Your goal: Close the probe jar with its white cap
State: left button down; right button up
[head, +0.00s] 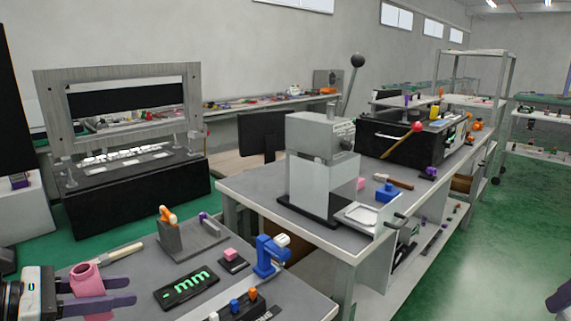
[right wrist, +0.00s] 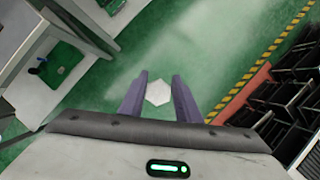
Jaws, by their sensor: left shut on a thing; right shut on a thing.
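A pink jar (head: 88,282) with an open round mouth sits between the purple fingers of my left gripper (head: 128,291), at the lower left of the head view. The left gripper is shut on it, over the near left part of the table. A white six-sided cap (right wrist: 158,93) shows between the purple fingers of my right gripper (right wrist: 160,82) in the right wrist view. The right gripper is shut on the cap, with green floor behind it. In the head view only a purple finger shows at the lower right edge; the cap is out of sight there.
The near grey table (head: 135,262) bears a wooden-handled tool (head: 110,253), a green-marked black plate (head: 187,288), a pink block (head: 231,255) and a blue fixture (head: 268,257). A lever press (head: 318,165) stands on the table behind. Open floor lies right.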

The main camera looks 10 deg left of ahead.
pick_arm(q)
jog(key=s+d+m+g+h, duration=0.1)
jog(key=s+d, duration=0.3)
jog(key=d, duration=0.4)
jog(key=s+d+m+g+h, duration=0.1)
jog(key=s+d, duration=0.4)
jog(key=d, duration=0.3)
jog(key=shift+s+d+r, duration=0.15)
jog(key=shift+s+r, duration=0.05)
jog(key=shift+s, duration=0.1)
jog(key=shift+a+r, duration=0.25)
jog(key=shift+r, duration=0.15)
jog(key=shift+f, duration=0.1)
jog(key=shift+d+f, duration=0.25)
jog(key=shift+f, duration=0.35)
pick_arm(e)
jog(key=s+d+f+n, duration=0.1)
jog(key=s+f+n, duration=0.1)
jog(key=s, duration=0.1)
jog(key=s+d+f+n+y, duration=0.1)
jog(key=s+d+f+n, duration=0.1)
jog(key=s+d+f+n+y, duration=0.1)
jog(key=s+d+f+n, duration=0.1)
jog(key=s+f, duration=0.1)
jog(key=shift+s+d, duration=0.1)
jog(key=shift+s, duration=0.25)
jog(key=shift+s+f+g, duration=0.1)
jog(key=shift+f+g, duration=0.1)
jog(key=shift+g, duration=0.1)
